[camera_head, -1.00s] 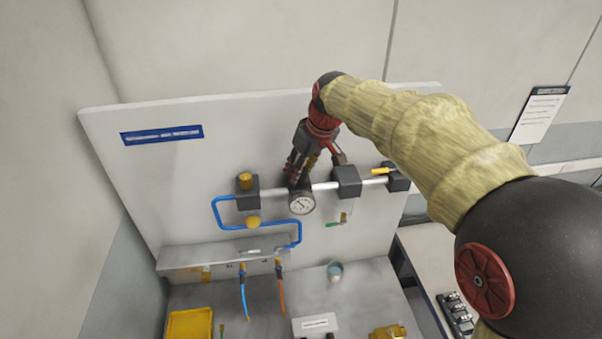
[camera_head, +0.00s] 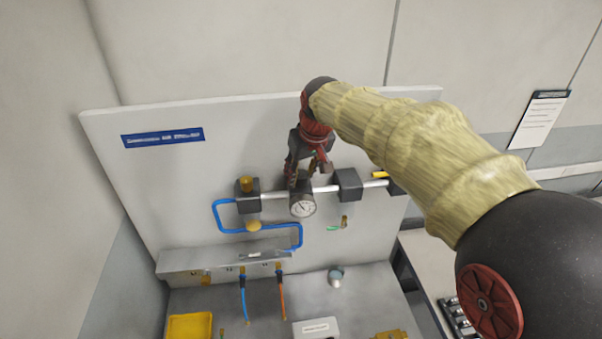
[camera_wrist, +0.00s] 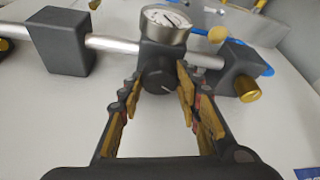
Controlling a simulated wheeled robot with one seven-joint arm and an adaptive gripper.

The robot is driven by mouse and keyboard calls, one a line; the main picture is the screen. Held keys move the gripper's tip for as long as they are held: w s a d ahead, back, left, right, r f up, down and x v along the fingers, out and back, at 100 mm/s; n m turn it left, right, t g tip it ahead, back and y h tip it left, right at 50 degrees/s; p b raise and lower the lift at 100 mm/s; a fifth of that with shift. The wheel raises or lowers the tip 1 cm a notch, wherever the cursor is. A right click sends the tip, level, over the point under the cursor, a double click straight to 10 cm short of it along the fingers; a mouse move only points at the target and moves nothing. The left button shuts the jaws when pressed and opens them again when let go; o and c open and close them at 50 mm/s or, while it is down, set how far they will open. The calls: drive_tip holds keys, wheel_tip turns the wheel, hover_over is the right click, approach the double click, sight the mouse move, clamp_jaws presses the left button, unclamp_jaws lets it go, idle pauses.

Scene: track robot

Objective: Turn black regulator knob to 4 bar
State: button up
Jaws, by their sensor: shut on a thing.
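The black regulator knob (camera_wrist: 161,82) shows in the middle of the wrist view, with a small pale mark on its face. My gripper (camera_wrist: 158,88) is around it, one finger on each side, shut on the knob. In the head view my gripper (camera_head: 301,184) points down at the regulator, and its fingers mostly hide the knob. The round white pressure gauge (camera_head: 302,205) sits on the regulator just below the fingers. It also shows in the wrist view (camera_wrist: 166,20). Its needle is visible, but the numbers are too small to read.
A silver pipe (camera_head: 325,189) runs through several black blocks on the white panel (camera_head: 150,185). A yellow-knobbed block (camera_head: 246,192) with blue tubing (camera_head: 216,215) stands left. A black block (camera_head: 348,184) is close on the right. A yellow bin (camera_head: 188,326) sits below.

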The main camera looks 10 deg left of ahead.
drive_tip(key=o, duration=1.2)
drive_tip(key=shift+c, duration=0.2)
drive_tip(key=shift+r, duration=0.1)
drive_tip(key=v, duration=1.1)
drive_tip(key=shift+r, duration=0.35)
drive_tip(key=shift+s+d, duration=0.1)
